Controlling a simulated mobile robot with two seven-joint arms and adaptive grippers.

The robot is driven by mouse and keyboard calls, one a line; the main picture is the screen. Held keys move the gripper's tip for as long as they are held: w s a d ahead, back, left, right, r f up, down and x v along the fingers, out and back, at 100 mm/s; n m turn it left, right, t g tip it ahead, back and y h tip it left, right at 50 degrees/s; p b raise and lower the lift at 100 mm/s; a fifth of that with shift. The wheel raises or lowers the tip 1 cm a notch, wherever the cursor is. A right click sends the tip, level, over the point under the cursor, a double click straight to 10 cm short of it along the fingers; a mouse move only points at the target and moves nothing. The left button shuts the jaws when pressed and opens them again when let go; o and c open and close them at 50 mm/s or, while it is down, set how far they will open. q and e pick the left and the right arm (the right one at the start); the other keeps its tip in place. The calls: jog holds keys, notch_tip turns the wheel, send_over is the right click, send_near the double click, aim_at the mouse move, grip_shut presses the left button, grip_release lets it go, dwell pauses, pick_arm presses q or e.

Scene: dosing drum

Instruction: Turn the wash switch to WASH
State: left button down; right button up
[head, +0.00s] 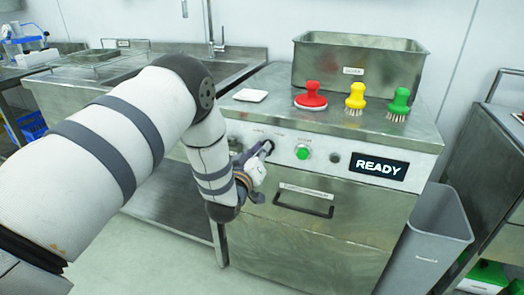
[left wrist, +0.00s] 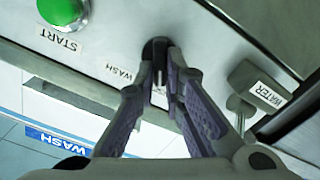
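The wash switch is a small black knob (left wrist: 156,47) on the light front panel of the steel machine, with a printed WASH label (left wrist: 118,74) beside it. My left gripper (left wrist: 160,72) is at the knob, its fingertips close together on either side of it and seemingly closed on it. In the head view my left gripper (head: 266,150) reaches the panel left of the green START button (head: 303,152) and hides most of the knob. Which way the knob points is hard to tell. The display (head: 378,167) reads READY. My right gripper is not in view.
A WATER-labelled part (left wrist: 262,88) stands close beside my fingers. Red (head: 311,96), yellow (head: 355,98) and green (head: 398,104) brushes and a steel bin (head: 360,62) stand on the machine. A drawer handle (head: 303,202) lies below; a grey bin (head: 430,235) stands at right.

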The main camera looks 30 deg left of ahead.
pick_arm(q)
jog(key=shift+m, duration=0.3)
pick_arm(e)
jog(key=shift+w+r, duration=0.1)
pick_arm(q)
jog(key=shift+d+f+m+p, duration=0.15)
jog(key=shift+m+p, duration=0.15)
jog(key=shift+m, duration=1.6)
jog(key=shift+d+r+m+p, duration=0.15)
jog(key=shift+m+p, duration=0.2)
jog(key=shift+m, duration=1.55)
jog(key=shift+d+f+m+p, duration=0.15)
jog(key=shift+m+p, duration=0.15)
jog(key=shift+m, duration=1.6)
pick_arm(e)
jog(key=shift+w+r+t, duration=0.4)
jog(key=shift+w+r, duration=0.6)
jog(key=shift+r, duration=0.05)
pick_arm(q)
jog(key=c, duration=1.7)
grip_release()
jog(key=v, duration=1.2)
